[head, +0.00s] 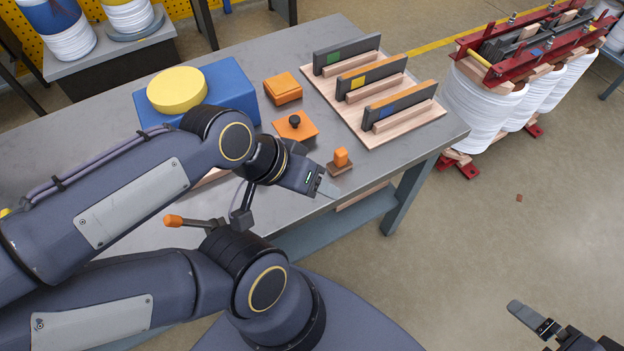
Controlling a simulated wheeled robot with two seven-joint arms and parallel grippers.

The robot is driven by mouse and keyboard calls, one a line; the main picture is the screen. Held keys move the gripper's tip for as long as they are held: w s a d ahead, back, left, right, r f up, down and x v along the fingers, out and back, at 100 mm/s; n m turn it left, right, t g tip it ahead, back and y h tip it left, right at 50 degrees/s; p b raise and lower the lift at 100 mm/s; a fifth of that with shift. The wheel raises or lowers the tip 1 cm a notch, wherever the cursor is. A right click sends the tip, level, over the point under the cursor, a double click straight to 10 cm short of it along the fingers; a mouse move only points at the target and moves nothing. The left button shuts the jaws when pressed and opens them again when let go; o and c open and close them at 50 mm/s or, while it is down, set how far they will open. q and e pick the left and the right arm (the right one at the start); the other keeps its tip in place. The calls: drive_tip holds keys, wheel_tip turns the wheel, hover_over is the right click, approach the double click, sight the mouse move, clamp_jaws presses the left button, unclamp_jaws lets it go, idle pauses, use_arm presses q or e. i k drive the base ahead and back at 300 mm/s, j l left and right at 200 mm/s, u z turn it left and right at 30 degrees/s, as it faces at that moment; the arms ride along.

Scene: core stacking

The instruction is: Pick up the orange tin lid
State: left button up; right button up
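The orange tin lid (295,126) is a flat orange square with a black knob on top. It lies on the grey table, in front of the orange tin (283,88). My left gripper (326,187) is over the table's front edge, to the right of and nearer than the lid, and apart from it. Its fingers overlap from this angle, so whether it is open is unclear. My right gripper (530,319) is at the bottom right, over the floor, far from the lid; its finger opening is unclear too.
A wooden board (393,128) with several grey upright plates stands right of the lid. An orange peg on a wooden block (340,168) is close to my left gripper. A blue box (231,87) with a yellow disc (177,90) stands left. An orange-handled tool (185,221) is at the front.

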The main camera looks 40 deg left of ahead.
sight(298, 126)
drive_tip(key=u, duration=1.5)
